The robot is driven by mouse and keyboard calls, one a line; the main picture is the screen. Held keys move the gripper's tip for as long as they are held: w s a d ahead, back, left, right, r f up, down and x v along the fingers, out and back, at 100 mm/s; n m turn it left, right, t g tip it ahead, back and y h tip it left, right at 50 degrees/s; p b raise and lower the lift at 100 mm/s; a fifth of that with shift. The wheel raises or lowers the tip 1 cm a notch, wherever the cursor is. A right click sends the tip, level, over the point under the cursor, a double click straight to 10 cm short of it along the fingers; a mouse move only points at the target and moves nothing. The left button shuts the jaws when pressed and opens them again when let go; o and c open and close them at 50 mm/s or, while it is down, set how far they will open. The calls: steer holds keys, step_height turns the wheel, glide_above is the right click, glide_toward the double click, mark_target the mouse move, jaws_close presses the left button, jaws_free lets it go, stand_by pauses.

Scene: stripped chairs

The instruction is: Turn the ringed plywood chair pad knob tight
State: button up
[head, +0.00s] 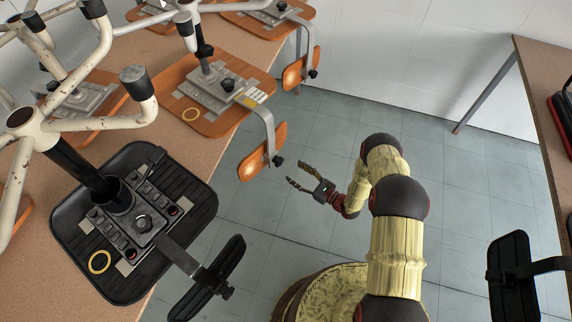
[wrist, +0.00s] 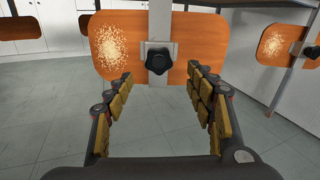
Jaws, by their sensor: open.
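The ringed plywood chair lies upside down on the table, with a yellow ring (head: 190,114) on the underside of its orange plywood seat (head: 215,121). Its plywood back pad (head: 258,163) hangs past the table edge on a grey bar. The black lobed knob (head: 278,160) sits on the bar at the pad. In the wrist view the knob (wrist: 158,60) shows face-on, centred between my fingertips and beyond them. My gripper (head: 296,174) is open and empty, pointing at the knob with a gap. Whether the knob is loose cannot be told.
A black chair (head: 205,200) with another yellow ring (head: 99,262) lies nearer on the table, its black pad (head: 208,285) jutting over the edge. A further plywood pad (head: 297,68) is behind. Tiled floor (head: 330,125) around my gripper is clear. Another table (head: 530,75) stands right.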

mark_target(281, 162)
steer(key=shift+b+x, duration=0.95)
steer(key=shift+x, duration=2.95)
steer(key=shift+r, duration=0.15)
steer(key=c, duration=0.4)
steer(key=c, duration=0.7)
steer(key=shift+c, duration=0.3)
steer(key=shift+m, duration=0.3)
steer(key=m+b, duration=0.2)
steer(key=m, duration=0.1)
steer(key=shift+m, duration=0.3)
steer(key=shift+m+b, duration=0.6)
steer(key=shift+m, duration=1.7)
